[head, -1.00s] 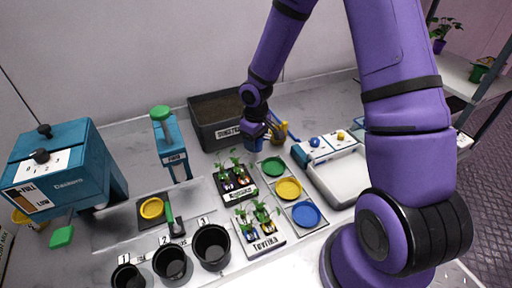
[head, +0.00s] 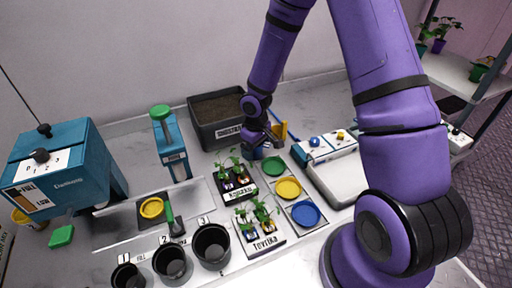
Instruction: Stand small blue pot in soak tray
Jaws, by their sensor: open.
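My gripper (head: 258,147) is open and low over the bench, behind the green saucer and in front of the dark soil box. A dark blue shape shows at its jaws; it may be the small blue pot, but it is too small and too covered to tell whether it stands between the fingers. A white shallow tray (head: 322,192), likely the soak tray, lies to the right, partly hidden behind my arm. A blue pot with a plant (head: 421,48) stands on the far right shelf.
A strip holds green (head: 274,166), yellow (head: 288,188) and blue (head: 306,214) saucers. Two labelled plant trays lie left of it. The soil box (head: 218,143) stands behind. Black pots (head: 212,247) line the front.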

